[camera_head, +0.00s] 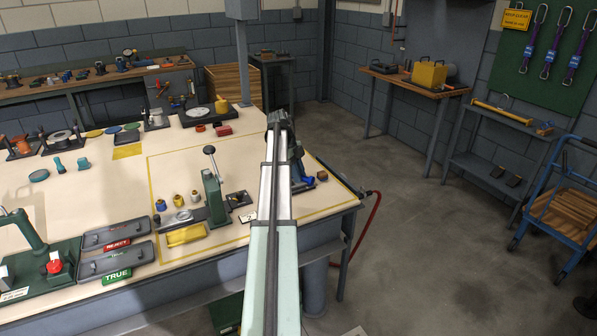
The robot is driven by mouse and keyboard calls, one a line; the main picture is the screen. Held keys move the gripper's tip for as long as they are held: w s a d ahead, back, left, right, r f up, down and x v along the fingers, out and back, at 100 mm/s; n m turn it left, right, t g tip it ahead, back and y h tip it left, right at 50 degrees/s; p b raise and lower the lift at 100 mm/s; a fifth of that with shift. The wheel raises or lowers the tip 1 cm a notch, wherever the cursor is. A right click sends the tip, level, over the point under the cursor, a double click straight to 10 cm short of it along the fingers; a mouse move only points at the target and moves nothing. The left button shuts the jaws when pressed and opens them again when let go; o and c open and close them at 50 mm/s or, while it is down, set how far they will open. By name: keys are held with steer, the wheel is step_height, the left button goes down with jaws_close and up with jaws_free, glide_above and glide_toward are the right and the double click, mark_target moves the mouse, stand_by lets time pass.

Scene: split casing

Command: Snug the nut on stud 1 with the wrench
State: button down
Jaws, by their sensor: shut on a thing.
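My arm (275,210) rises from the bottom edge to a dark joint near the middle and blocks part of the bench. My gripper is hidden behind it, so what its jaws hold does not show. A dark part with a blue piece (307,182) shows just right of the arm; I cannot tell what it is. I cannot make out the wrench, stud 1, its nut or the split casing.
A green lever stand (213,195) is left of my arm on the bench, with a yellow tray (187,235) and small yellow and blue pieces (178,201) nearby. REJECT (117,244) and TRUE (117,276) trays lie further left.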

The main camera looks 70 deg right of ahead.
steer(key=shift+d, duration=0.15)
steer(key=shift+d+f+n+h, duration=0.35)
steer(key=shift+d+f+n, duration=0.05)
steer(key=shift+d+n, duration=0.45)
steer(key=shift+d+f+n+h, duration=0.4)
steer(key=shift+d+n, duration=0.4)
steer(key=shift+n, duration=0.1)
steer(key=shift+d+f+n+h, duration=0.35)
steer(key=shift+d+f+n, duration=0.05)
steer(key=shift+d+n, duration=0.45)
steer(key=shift+f, duration=1.2)
steer(key=shift+a+m+y, duration=0.3)
steer(key=shift+a+m, duration=0.45)
steer(key=shift+m, duration=0.05)
steer(key=shift+d+n, duration=0.3)
steer(key=shift+d, duration=0.1)
stand_by(0.4)
